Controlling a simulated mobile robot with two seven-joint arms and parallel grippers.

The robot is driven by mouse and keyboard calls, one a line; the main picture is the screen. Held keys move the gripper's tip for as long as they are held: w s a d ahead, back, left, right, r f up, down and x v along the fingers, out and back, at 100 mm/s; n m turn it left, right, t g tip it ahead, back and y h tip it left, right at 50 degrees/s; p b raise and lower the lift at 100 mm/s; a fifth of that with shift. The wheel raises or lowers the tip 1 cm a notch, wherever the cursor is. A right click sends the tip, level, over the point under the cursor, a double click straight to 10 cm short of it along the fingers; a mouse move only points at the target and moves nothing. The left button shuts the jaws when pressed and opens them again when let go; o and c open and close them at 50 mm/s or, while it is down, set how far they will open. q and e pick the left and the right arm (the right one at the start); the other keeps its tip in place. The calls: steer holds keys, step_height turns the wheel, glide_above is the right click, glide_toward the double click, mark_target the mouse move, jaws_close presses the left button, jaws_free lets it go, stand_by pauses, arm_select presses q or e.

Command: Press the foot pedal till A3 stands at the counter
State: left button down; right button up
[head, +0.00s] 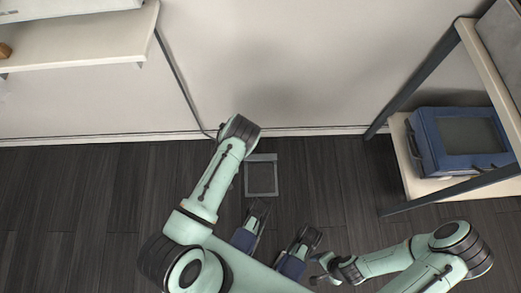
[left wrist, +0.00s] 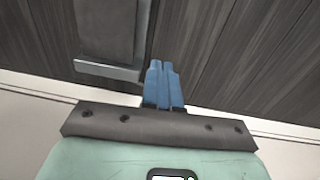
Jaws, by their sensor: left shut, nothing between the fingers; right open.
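The foot pedal (head: 262,177) is a dark grey square plate with a lighter bar along its wall-side edge, on the floor near the wall. In the left wrist view the pedal (left wrist: 105,30) is at upper left. My left gripper (left wrist: 163,72) is shut and empty, its blue fingertips beside the pedal's light bar in the picture; I cannot tell whether they touch it. In the head view my left wrist hides this gripper. My right gripper (head: 320,270) is open and empty, low in the picture, apart from the pedal. No garment or A3 label shows.
A pale shelf or counter (head: 75,42) stands at upper left, with a thin dark leg or cable down to the floor. At right, a dark-framed rack (head: 408,88) holds a blue case (head: 465,140). The dark plank floor between pedal and rack is clear.

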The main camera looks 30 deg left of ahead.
arm_select(q)
steer(key=s+d+r+p, duration=0.3)
steer(key=s+r+p, duration=0.1)
steer(key=r, duration=0.3)
steer(key=shift+s+d+r+h+p, duration=0.3)
steer(key=shift+s+r+p, duration=0.1)
steer(key=shift+s, duration=0.1)
arm_select(e)
steer(key=a+v, duration=0.1)
steer(key=v, duration=0.5)
steer(key=shift+r, duration=0.2)
steer(key=shift+s+d, duration=0.1)
